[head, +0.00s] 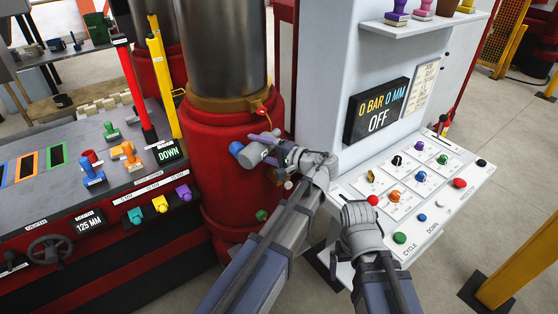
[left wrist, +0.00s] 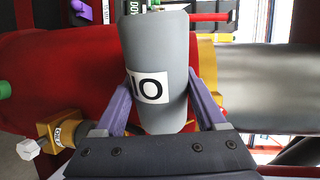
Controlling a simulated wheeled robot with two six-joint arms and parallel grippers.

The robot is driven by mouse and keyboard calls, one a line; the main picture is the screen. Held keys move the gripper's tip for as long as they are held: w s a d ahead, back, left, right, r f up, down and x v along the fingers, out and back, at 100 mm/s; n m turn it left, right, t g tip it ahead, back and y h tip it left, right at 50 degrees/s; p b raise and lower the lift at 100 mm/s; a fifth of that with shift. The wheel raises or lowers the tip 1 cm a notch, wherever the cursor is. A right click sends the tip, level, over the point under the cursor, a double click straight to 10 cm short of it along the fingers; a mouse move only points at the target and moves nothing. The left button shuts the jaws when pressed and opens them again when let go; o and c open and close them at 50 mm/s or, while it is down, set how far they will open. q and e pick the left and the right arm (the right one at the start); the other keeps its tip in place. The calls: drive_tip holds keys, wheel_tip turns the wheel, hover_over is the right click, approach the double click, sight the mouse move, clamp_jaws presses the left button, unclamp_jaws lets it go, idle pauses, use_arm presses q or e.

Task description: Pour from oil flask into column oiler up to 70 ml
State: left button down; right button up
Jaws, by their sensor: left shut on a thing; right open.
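My left gripper (head: 272,149) is shut on a grey flask (head: 250,156) in front of the red column. In the left wrist view the flask (left wrist: 155,50) sits between both fingers, with a white label partly showing dark letters. In the head view it lies tilted well over, a blue round thing at its left end. My right gripper (head: 358,207) is open and empty near the control panel.
The red column base (head: 225,205) stands behind my left gripper. The sloped control panel (head: 425,205) with several coloured knobs is on the right, under a display reading OFF (head: 377,112). The press table (head: 60,175) with levers and buttons is on the left.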

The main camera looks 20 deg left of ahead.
use_arm(q)
drive_tip(key=shift+r+m+p, duration=0.4)
idle(1.1)
